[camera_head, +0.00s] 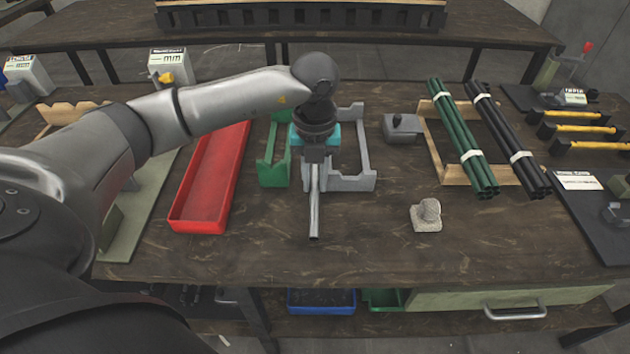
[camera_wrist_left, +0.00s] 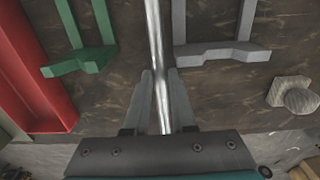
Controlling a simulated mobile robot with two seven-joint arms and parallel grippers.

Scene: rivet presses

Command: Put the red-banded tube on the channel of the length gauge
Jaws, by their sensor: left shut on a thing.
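My left gripper (camera_head: 314,172) is shut on a bare shiny metal tube (camera_head: 314,215), held between the green rack and the grey rack. The tube also shows in the left wrist view (camera_wrist_left: 156,40), running between the two fingers (camera_wrist_left: 158,90). No red band shows on the visible part; the gripper and wrist hide some of it. A white box marked "mm" (camera_head: 168,57) with a yellow knob stands at the back left and may belong to the length gauge. My left arm hides much of that area, and I see no channel clearly. My right gripper is not in view.
A red tray (camera_head: 184,222), a green rack (camera_head: 273,178) and a grey rack (camera_head: 355,182) surround the tube. Rightward are a grey block (camera_head: 402,131), a stone-like piece (camera_head: 426,218), green tubes (camera_head: 462,135) and black tubes (camera_head: 507,135).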

